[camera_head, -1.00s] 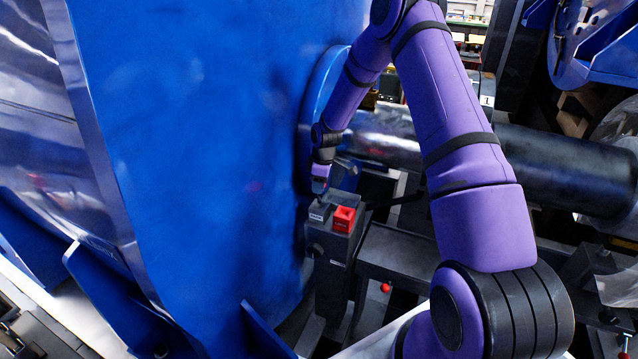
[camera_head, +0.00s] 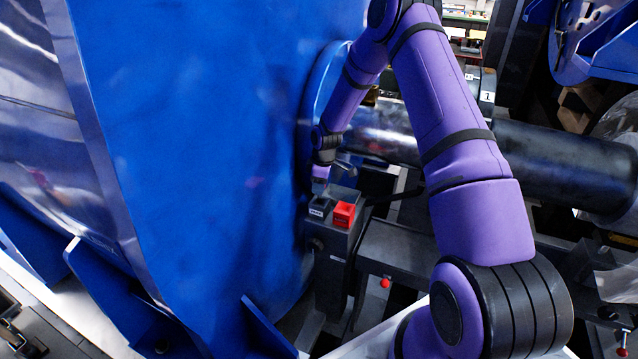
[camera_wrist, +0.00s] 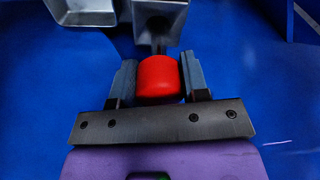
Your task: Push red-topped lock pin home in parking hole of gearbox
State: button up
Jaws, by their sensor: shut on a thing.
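The lock pin's rounded red top (camera_wrist: 163,80) sits between the two grey fingers of my gripper (camera_wrist: 157,68) in the wrist view. The fingers touch or nearly touch its sides. A narrow dark stem shows just beyond the red top, in front of a grey metal block (camera_wrist: 153,13). I cannot tell how deep the pin is, and the parking hole is hidden. In the head view my gripper (camera_head: 320,187) is small, at the end of my purple arm, close to the big blue housing; the pin is not clearly visible there. I cannot tell which part is the gearbox.
A dark grey stand below my gripper carries a red block (camera_head: 343,214) and a dark, labelled holder (camera_head: 319,206). A dark shaft (camera_head: 540,165) runs to the right. The blue housing (camera_head: 210,150) fills the left. A red ball (camera_head: 385,283) shows lower down.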

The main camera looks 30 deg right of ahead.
aim_at(319, 203)
jog(key=shift+f, duration=1.8)
jog(key=o, duration=1.1)
jog(key=r, duration=0.7)
jog(key=d+r, duration=0.1)
jog(key=r, duration=0.2)
jog(key=shift+s+r, duration=0.35)
jog(key=shift+s+a, duration=1.25)
jog(key=shift+a, duration=0.3)
jog(key=shift+s+a, duration=1.2)
jog(key=shift+a, duration=0.4)
jog(key=shift+s+a, duration=1.25)
jog(key=shift+a, duration=0.3)
jog(key=shift+r, duration=0.1)
